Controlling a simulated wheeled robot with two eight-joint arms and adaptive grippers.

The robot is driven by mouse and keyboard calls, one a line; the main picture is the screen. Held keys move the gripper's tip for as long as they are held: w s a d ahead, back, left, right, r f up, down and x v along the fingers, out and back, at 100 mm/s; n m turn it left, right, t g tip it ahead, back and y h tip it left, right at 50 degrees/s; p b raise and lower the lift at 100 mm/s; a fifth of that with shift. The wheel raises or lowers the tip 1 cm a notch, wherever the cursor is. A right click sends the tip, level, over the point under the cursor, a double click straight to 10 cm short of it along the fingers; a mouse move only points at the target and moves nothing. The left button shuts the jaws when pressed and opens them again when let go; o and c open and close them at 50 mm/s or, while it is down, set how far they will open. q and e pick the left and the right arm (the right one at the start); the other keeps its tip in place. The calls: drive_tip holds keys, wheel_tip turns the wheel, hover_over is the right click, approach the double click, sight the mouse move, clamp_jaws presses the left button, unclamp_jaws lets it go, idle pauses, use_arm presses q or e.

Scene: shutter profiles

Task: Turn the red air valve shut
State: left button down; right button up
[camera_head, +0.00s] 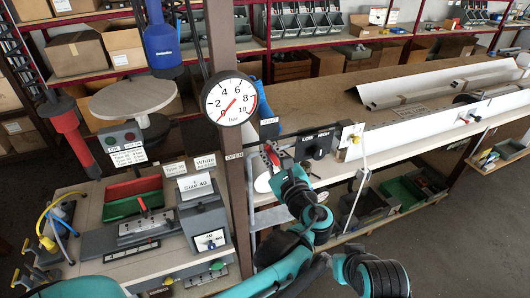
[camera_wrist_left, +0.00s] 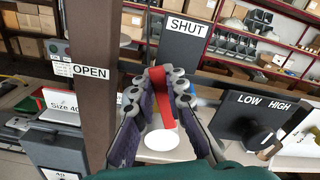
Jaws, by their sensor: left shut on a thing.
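The red air valve handle (camera_wrist_left: 158,88) shows in the left wrist view as a red bar between my fingers. A small part of it shows in the head view (camera_head: 269,150). My left gripper (camera_wrist_left: 165,82) is shut on it, with the pads on either side. In the head view the left gripper (camera_head: 273,160) is beside the post, partly hidden by my wrist. The OPEN label (camera_wrist_left: 90,72) is left of the handle, and the SHUT label (camera_wrist_left: 197,5) is above and right. The valve body is mostly hidden. My right gripper is not in view.
A pressure gauge (camera_head: 229,101) on the brown post (camera_head: 223,48) has its red needle pointing lower left. A LOW/HIGH switch box (camera_head: 318,143) stands just right of the gripper. A Size 40 box (camera_head: 203,213) stands left of the post.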

use_arm(q)
drive_tip(key=shift+w+d+r+m, duration=0.15)
drive_tip(key=shift+d+m, duration=0.4)
drive_tip(key=shift+m, duration=0.65)
drive_tip(key=shift+w+d+r+m, duration=0.1)
drive_tip(key=shift+w+d+m, duration=0.3)
drive_tip(key=shift+m, duration=0.8)
drive_tip(key=shift+s+d, duration=0.1)
drive_tip(key=shift+s, duration=0.05)
drive_tip(key=c, duration=1.5)
unclamp_jaws()
drive_tip(key=shift+c, duration=0.2)
drive_tip(key=shift+r, duration=0.1)
wheel_tip(320, 180, up, 10)
drive_tip(key=shift+d, duration=0.1)
